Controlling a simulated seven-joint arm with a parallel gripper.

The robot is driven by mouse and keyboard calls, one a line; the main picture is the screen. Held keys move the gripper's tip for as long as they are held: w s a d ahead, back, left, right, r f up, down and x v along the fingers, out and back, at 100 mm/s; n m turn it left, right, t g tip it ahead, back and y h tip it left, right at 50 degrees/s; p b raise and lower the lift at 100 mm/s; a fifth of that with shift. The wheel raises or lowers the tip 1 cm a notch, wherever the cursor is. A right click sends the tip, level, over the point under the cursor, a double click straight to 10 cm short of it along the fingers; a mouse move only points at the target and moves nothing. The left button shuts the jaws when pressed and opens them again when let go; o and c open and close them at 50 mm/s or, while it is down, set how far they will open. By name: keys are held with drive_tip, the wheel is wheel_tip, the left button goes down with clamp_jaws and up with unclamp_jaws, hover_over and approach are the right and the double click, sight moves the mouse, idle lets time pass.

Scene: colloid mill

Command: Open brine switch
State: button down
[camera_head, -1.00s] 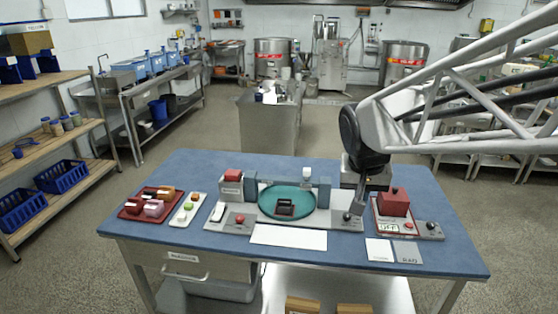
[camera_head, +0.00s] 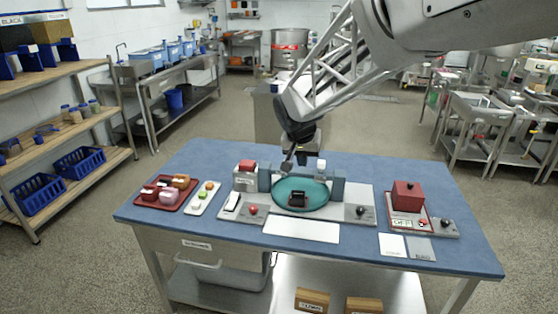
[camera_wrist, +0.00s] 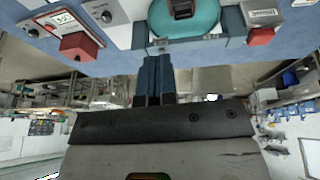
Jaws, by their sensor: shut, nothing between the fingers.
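A grey box with a red cap (camera_head: 248,166) stands at the back left of the central station. It also shows at the upper right of the wrist view (camera_wrist: 260,36), with a small label too blurred to read surely. I cannot tell if it is the brine switch. At the right, a red block (camera_head: 407,197) stands on a red-edged panel, which also has a small red button (camera_head: 423,223) and a card that seems to read OFF. My gripper (camera_head: 287,167) is shut and empty, above the back rim of the teal dish (camera_head: 318,191), right of the red-capped box.
The station has a red knob (camera_head: 253,210), a black knob (camera_head: 361,211) and blue uprights beside the dish. A dark block (camera_head: 298,198) lies in the dish. A red tray (camera_head: 155,198) and white tray (camera_head: 203,198) hold small pieces. The blue table's back edge is clear.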

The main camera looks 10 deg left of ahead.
sight(234, 194)
drive_tip(key=w+a+f, duration=0.3)
drive_tip(key=a+f, duration=0.1)
drive_tip(key=a, duration=0.5)
drive_tip(key=w+a+f, duration=0.3)
drive_tip(key=a+f, duration=0.2)
drive_tip(key=a, duration=0.5)
drive_tip(key=w+a+f, duration=0.3)
drive_tip(key=a+f, duration=0.2)
drive_tip(key=a, duration=0.4)
drive_tip(key=shift+a+t+y, duration=0.15)
drive_tip(key=shift+t+y, duration=0.15)
drive_tip(key=shift+t, duration=0.1)
drive_tip(key=shift+f, duration=0.1)
drive_tip(key=shift+x, duration=6.8)
drive_tip(key=shift+w, duration=0.1)
